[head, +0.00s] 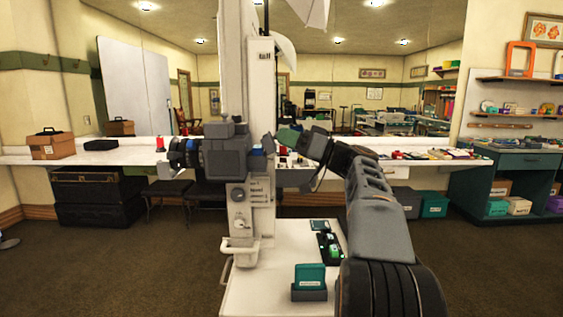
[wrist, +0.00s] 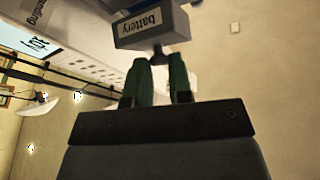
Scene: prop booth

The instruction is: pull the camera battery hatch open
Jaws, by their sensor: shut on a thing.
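The camera (head: 222,158) is a dark grey body with a lens pointing left, mounted on a white stand. In the wrist view the battery hatch (wrist: 150,28) is a grey block with a "battery" label, seen upside down. A small dark tab (wrist: 158,50) sticks out from it. My gripper (wrist: 159,62) has green fingers shut on this tab. In the head view my gripper (head: 288,138) reaches in from the right beside the camera. The hatch is hard to make out there, and I cannot tell whether it stands ajar.
A white tall column (head: 262,95) stands behind the camera. Below is a white cart top (head: 265,265) with a teal box (head: 310,277) on it. A long counter (head: 120,157) with props runs behind, under a mirror. Open floor lies at left.

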